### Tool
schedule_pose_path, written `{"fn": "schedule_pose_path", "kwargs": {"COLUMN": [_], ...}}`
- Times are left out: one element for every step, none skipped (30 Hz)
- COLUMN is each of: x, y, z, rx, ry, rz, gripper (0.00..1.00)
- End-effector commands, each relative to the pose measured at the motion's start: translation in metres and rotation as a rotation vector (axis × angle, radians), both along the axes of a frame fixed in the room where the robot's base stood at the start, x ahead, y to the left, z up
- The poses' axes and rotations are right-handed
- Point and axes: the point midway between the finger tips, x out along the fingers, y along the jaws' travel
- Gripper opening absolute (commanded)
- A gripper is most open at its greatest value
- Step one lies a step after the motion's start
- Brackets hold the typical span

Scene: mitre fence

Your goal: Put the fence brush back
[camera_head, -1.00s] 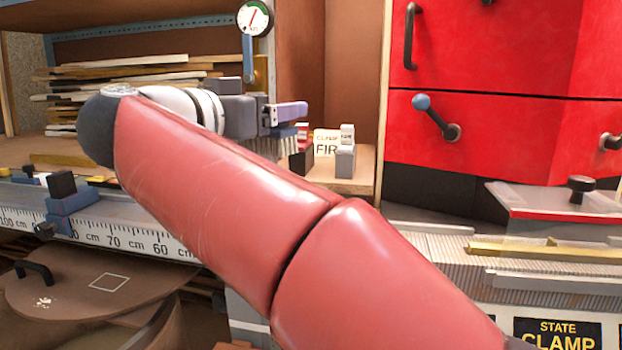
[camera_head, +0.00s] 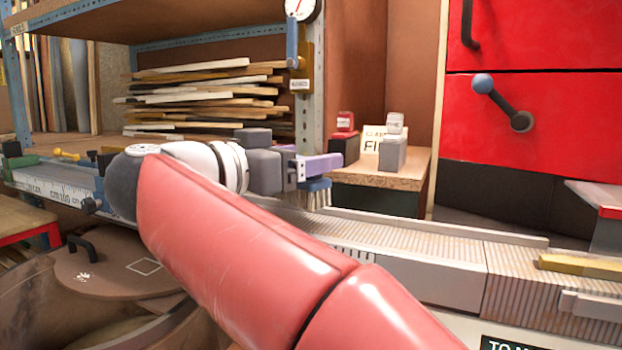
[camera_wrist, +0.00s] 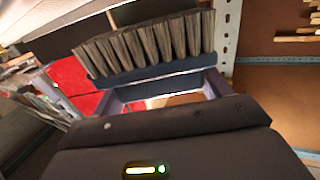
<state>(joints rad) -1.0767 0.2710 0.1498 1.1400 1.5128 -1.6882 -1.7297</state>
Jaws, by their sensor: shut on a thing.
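In the head view the brush hangs bristles down, in front of the ribbed metal fence bed (camera_head: 400,240) and left of the small wooden shelf; I cannot tell whether the bristles touch anything. In the wrist view the brush (camera_wrist: 150,48) lies across my gripper's fingers (camera_wrist: 163,92), with its bristles in full view. My arm hides part of the bed and scale.
A wooden shelf (camera_head: 405,168) holds a sign (camera_head: 371,140) and small blocks (camera_head: 392,153). Wood strips (camera_head: 205,95) are stacked behind my gripper. Red drawers (camera_head: 560,125) with a lever stand right. A round brown lid (camera_head: 115,268) is front left.

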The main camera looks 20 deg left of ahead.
Motion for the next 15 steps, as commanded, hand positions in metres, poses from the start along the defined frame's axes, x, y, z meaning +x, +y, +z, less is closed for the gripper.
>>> {"fn": "schedule_pose_path", "kwargs": {"x": [-0.0031,-0.0038,-0.0039,-0.0039,-0.0038,-0.0037,-0.0036,-0.0036,-0.0035,-0.0035,-0.0034,-0.0034,-0.0034,-0.0034,-0.0033], "y": [0.0010,0.0010,0.0009,0.0008,0.0007,0.0007,0.0007,0.0007,0.0007,0.0007,0.0008,0.0007,0.0007,0.0007,0.0006], "z": [-0.0063,-0.0058,-0.0046,-0.0037,-0.0031,-0.0030,-0.0029,-0.0030,-0.0034,-0.0041,-0.0051,-0.0066,-0.0076,-0.0085,-0.0097], "rx": [0.002,0.001,0.001,0.001,0.001,0.001,0.001,0.001,0.001,0.000,0.000,0.000,0.000,0.000,0.000], "ry": [-0.001,0.000,0.000,0.000,0.000,0.000,0.000,0.000,0.000,0.000,0.000,0.000,0.000,0.000,0.000], "rz": [0.001,0.000,0.000,-0.001,-0.001,-0.001,-0.001,-0.001,-0.001,-0.001,-0.001,-0.001,-0.001,-0.001,-0.001], "gripper": [0.54,0.54,0.54,0.54,0.54,0.54,0.54,0.54,0.54,0.54,0.54,0.54,0.54,0.54,0.54]}}
